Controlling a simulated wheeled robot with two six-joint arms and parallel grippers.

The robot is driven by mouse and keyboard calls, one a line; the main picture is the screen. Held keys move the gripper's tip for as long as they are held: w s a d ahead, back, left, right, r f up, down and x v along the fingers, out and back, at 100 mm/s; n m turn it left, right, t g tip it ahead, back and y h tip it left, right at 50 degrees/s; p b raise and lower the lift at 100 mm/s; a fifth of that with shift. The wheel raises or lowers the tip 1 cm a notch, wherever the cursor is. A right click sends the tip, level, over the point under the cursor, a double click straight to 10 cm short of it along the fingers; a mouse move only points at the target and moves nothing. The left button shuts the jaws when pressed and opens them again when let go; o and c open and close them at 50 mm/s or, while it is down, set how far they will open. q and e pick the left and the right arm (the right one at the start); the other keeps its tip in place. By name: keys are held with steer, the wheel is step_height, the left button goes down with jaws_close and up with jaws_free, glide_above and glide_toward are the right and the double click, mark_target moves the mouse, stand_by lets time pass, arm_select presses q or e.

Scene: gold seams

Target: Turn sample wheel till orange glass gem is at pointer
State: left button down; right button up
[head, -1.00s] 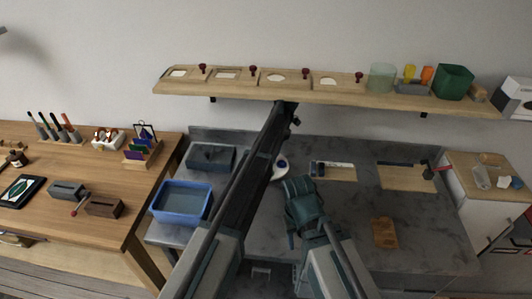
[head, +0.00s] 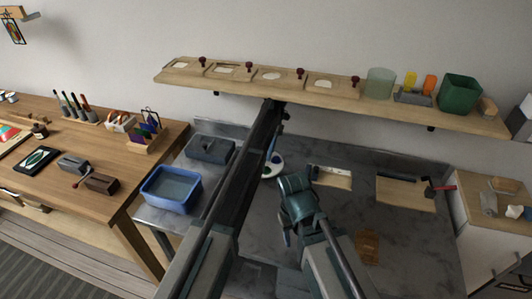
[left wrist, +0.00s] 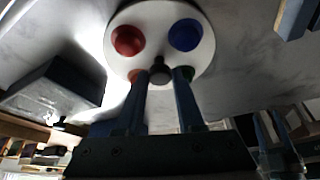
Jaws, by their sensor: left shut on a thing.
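The sample wheel is a white disc (left wrist: 160,12) in the left wrist view, with a red gem (left wrist: 128,40), a blue gem (left wrist: 185,35), an orange gem (left wrist: 135,75) and a green gem (left wrist: 188,73). The orange and green gems are partly covered by my fingers. My left gripper (left wrist: 160,82) is shut on the dark centre knob (left wrist: 160,70). In the head view the wheel (head: 268,174) lies on the grey bench, partly behind my left arm. I cannot make out the pointer. My right arm is folded beside it; its fingers cannot be made out.
Shallow wooden trays (head: 405,194) lie to the right. A shelf (head: 330,101) runs above the bench.

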steer(key=shift+d, duration=0.2)
stand_by(0.4)
arm_select(q)
steer(key=c, duration=0.5)
jaws_free()
steer(key=shift+c, duration=0.2)
steer(key=shift+r, duration=0.1)
arm_select(e)
steer(key=shift+r, duration=0.1)
